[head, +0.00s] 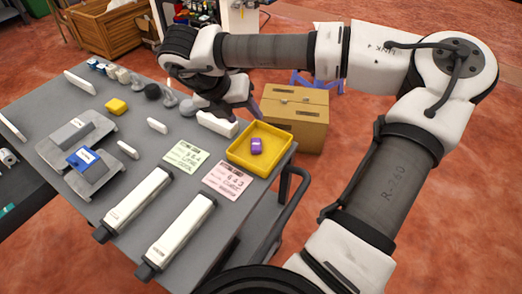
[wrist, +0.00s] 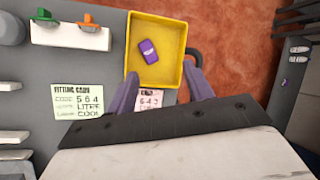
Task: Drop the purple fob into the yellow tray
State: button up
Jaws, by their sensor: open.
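The purple fob (head: 256,146) lies inside the yellow tray (head: 276,167), on its floor.
A green card (head: 186,155) and a pink card (head: 228,180) lie left of the tray. A white block (head: 217,124) stands behind the tray. A cardboard box (head: 296,115) is on the floor beyond.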

jog(key=b+v, duration=0.1)
jog(key=v, duration=0.7)
jog(key=shift+a+r+b, duration=0.2)
jog(key=shift+r+b, duration=0.15)
jog(key=shift+s+r, duration=0.1)
